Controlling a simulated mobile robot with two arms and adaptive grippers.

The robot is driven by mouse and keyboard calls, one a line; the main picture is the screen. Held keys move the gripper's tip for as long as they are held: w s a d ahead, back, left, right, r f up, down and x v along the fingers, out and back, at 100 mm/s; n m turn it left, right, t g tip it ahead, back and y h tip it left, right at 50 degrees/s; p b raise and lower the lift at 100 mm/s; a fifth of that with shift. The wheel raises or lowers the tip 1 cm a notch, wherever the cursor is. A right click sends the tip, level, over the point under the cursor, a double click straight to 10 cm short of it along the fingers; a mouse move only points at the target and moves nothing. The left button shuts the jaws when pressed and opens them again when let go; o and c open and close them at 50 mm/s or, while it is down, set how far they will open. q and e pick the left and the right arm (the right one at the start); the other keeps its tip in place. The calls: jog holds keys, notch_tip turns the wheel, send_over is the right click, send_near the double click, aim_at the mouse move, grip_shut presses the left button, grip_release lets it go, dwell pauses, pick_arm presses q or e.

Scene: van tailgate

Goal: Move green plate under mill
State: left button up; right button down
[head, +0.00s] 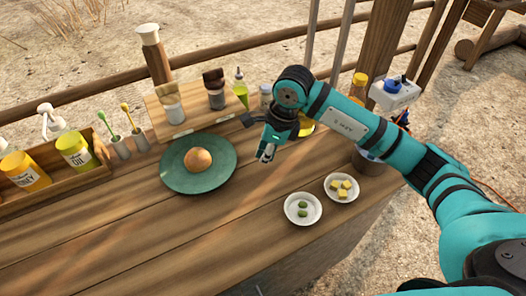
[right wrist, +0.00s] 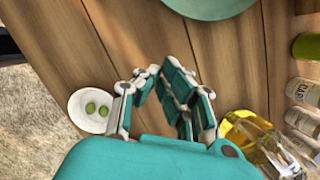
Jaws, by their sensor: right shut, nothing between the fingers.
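The green plate (head: 180,181) lies on the wooden table with a round orange-brown bun or fruit (head: 198,160) on it. Its edge also shows at the top of the right wrist view (right wrist: 212,8). A tall wooden mill with a white top (head: 153,58) stands upright at the back, behind the wooden board; its base is partly hidden. My right gripper (head: 266,153) is shut and empty, above the table just right of the plate and apart from it. It also shows in the right wrist view (right wrist: 160,75). My left gripper is not in view.
A wooden board (head: 190,122) with several jars and bottles lies behind the plate. A wooden caddy (head: 62,183) with bottles stands at left. Small white dishes hold green olives (head: 302,209) and yellow cubes (head: 341,188). The front left of the table is clear.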

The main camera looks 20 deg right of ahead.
aim_at(232, 171)
jog(key=p+x, duration=0.1)
jog(key=x, duration=0.6)
jog(key=shift+a+f, duration=0.1)
jog(key=shift+f, duration=0.1)
jog(key=a, duration=0.1)
jog(key=w+a+p, duration=0.1)
jog(key=a, duration=0.1)
jog(key=shift+w+p, duration=0.3)
jog(key=shift+p, duration=0.1)
jog(key=shift+w+a+f, duration=0.15)
jog(key=shift+w+a, duration=0.05)
jog(key=shift+a, duration=0.15)
jog(key=shift+w+a+f+b, duration=0.1)
jog(key=shift+w+a+b, duration=0.15)
jog(key=shift+a+b, duration=0.35)
jog(key=shift+w+a+f+b, duration=0.1)
jog(key=shift+w+a+b, duration=0.2)
jog(key=shift+a+b, duration=0.25)
jog(key=shift+w+a+r, duration=0.1)
jog(key=shift+a+r, duration=0.05)
